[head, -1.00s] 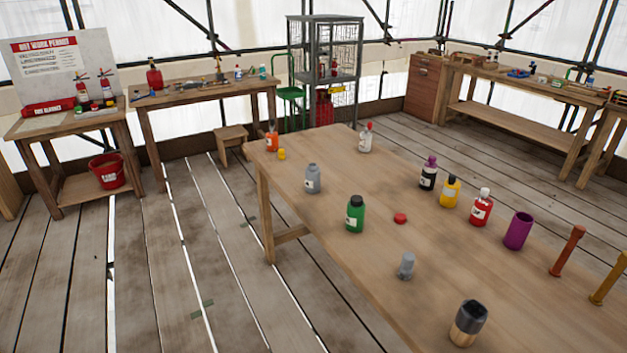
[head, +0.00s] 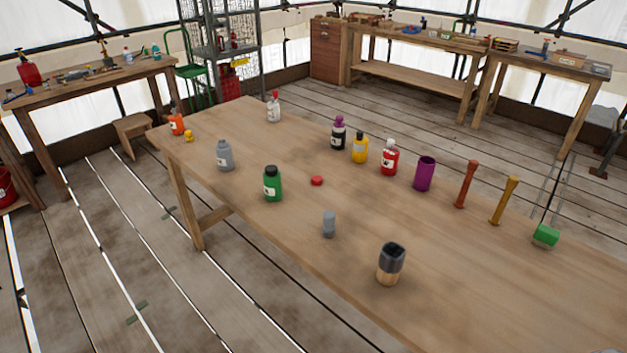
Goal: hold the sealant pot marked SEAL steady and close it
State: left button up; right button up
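Several bottles and pots stand on the large wooden table (head: 300,240); their label writing is too small to read, so I cannot tell which is marked SEAL. They are a grey bottle (head: 225,157), a green one with a black cap (head: 272,186), an orange one (head: 176,122), a white one with a red top (head: 274,108), a black one with a purple top (head: 338,134), a yellow one with a black cap (head: 360,149) and a red one with a white top (head: 389,160). A loose red cap (head: 317,181) and a small yellow piece (head: 189,136) lie on the table. Neither gripper shows.
Also on the table are a purple cup (head: 425,174), a small grey object (head: 329,224), a dark-topped wooden holder (head: 390,264), a red-brown post (head: 466,185), an ochre post (head: 504,201) and a green block (head: 546,236). A stool (head: 134,124) stands beyond the left end.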

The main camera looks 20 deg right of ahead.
aim_at(223, 151)
jog(key=i+j+z, duration=0.2)
jog(key=z, duration=0.25)
jog(key=i+j+z, duration=0.2)
jog(key=z, duration=0.25)
jog(key=i+j, duration=0.2)
jog(key=j, duration=0.2)
jog(key=i+j+z, duration=0.1)
jog(key=j, duration=0.25)
jog(key=i+j+z, duration=0.1)
jog(key=j, duration=0.3)
jog(key=i+j, duration=0.25)
jog(key=j, duration=0.15)
jog(key=i+j+z, duration=0.1)
jog(key=j, duration=0.3)
jog(key=i, duration=0.05)
